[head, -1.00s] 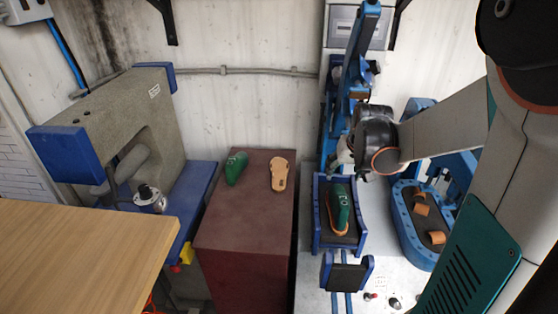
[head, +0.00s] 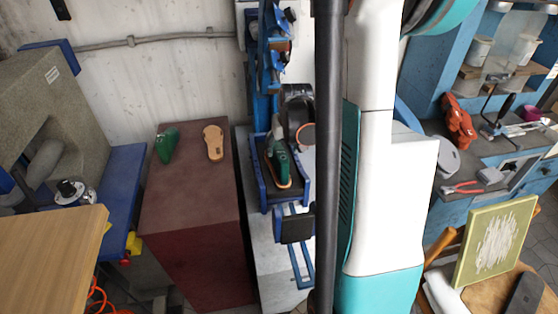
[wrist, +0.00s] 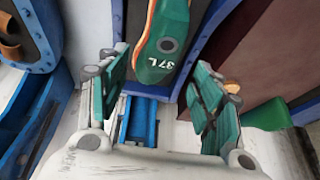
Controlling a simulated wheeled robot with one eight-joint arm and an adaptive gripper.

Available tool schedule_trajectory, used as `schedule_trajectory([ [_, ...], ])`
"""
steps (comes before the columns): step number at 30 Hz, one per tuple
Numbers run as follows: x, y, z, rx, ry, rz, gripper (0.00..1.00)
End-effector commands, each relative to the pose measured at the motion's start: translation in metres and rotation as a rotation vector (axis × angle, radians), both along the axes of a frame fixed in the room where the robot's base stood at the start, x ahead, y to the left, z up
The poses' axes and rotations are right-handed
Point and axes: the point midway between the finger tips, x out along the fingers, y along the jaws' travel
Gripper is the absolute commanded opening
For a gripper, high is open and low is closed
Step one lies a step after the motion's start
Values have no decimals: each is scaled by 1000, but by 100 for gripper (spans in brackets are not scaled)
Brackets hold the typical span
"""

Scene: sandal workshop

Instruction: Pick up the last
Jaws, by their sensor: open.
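A green last (head: 279,163) marked 37L stands on a tan sole in the blue-walled holder (head: 262,187) of the machine. In the wrist view the last (wrist: 163,45) shows its numbered end towards me. My gripper (wrist: 160,62) is open, with green-padded fingers to the left and right of that end; I see no contact. In the head view my own arm hides most of the gripper. A second green last (head: 167,146) lies on the dark red cabinet (head: 190,205), beside a tan sole (head: 213,142).
A wooden table (head: 45,250) and a grey press (head: 40,110) stand at the left. A blue workbench (head: 440,215) with tools and an orange object (head: 458,122) is at the right. The cabinet's front top is clear.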

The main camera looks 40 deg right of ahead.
Motion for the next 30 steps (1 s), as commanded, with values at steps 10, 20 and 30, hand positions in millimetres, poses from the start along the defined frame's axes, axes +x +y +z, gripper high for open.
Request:
schedule_trajectory([
  [10, 10, -4, -45, 0, 0, 0, 60],
  [20, 10, -4, -45, 0, 0, 0, 39],
  [30, 10, -4, -45, -1, -1, 0, 13],
])
